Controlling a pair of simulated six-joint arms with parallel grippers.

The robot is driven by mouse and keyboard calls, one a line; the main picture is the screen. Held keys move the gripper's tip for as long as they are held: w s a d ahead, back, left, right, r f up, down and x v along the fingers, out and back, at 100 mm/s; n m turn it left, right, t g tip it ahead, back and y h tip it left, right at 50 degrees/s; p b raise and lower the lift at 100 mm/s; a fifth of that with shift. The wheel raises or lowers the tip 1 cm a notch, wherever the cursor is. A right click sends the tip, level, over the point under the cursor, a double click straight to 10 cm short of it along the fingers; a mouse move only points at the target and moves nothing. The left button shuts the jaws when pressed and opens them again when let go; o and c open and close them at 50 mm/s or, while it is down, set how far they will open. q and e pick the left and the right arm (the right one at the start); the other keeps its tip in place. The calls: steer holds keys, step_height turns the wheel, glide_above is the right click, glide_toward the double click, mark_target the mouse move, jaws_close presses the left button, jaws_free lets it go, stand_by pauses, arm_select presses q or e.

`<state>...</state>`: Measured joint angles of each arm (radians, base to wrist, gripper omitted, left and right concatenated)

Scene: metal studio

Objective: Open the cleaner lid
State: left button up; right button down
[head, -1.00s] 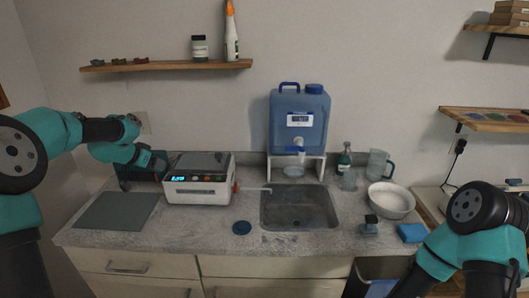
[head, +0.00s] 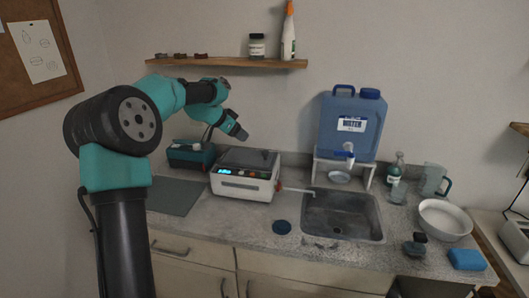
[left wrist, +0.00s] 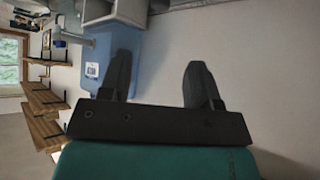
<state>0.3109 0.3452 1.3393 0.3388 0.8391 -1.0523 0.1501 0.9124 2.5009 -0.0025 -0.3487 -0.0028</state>
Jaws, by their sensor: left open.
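The cleaner (head: 240,188) is a white box with a lit blue display on its front, standing on the counter left of the sink. Its dark lid (head: 250,158) lies flat on top and looks closed. My left gripper (head: 239,132) is raised above the lid's back left side, apart from it. In the left wrist view my left gripper (left wrist: 158,68) has its two dark fingers spread, with nothing between them. The cleaner is not visible in that view. My right gripper is out of view.
A teal box (head: 190,155) stands left of the cleaner, behind a grey mat (head: 174,196). A spout from the cleaner reaches toward the sink (head: 342,214). A blue water tank (head: 352,125) stands behind the sink. A wooden shelf (head: 225,62) hangs above.

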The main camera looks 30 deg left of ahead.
mark_target(265, 151)
arm_select(q)
steer(key=x, duration=1.5)
steer(key=shift+w+d+f, duration=0.1)
steer(key=shift+w, duration=0.05)
steer(key=shift+c, duration=0.2)
jaws_close()
